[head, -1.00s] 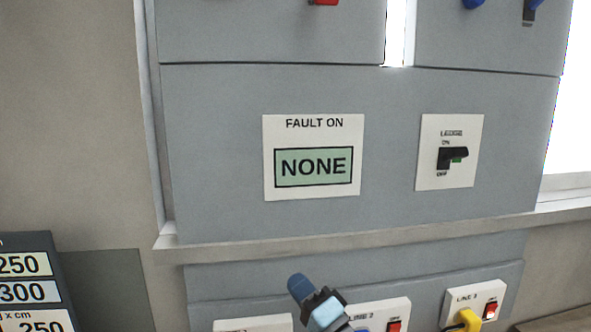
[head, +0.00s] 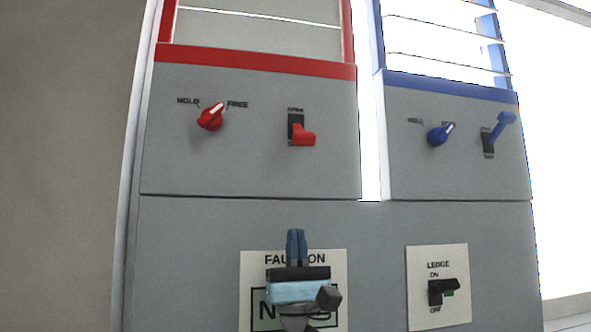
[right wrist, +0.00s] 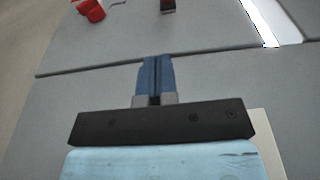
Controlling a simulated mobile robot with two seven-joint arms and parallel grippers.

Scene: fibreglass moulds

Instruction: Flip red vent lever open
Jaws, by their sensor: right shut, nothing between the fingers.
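The red vent lever (head: 303,135) sits in a dark slot plate on the grey panel under the red-framed vent in the head view. Its handle is at the lower part of the slot and sticks out toward me. My right gripper (head: 297,235) is below the lever, in front of the fault sign, with its blue fingers pointing up. It is shut and empty, and apart from the lever. In the right wrist view the fingers (right wrist: 155,62) are together, and the lever's plate (right wrist: 168,5) is cut off at the top edge. My left gripper is not in view.
A red knob (head: 210,117) points toward FREE, left of the lever. A blue knob (head: 438,135) and a raised blue lever (head: 503,124) are on the right panel. A black ledge switch (head: 441,290) is lower right. The panel between gripper and lever is clear.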

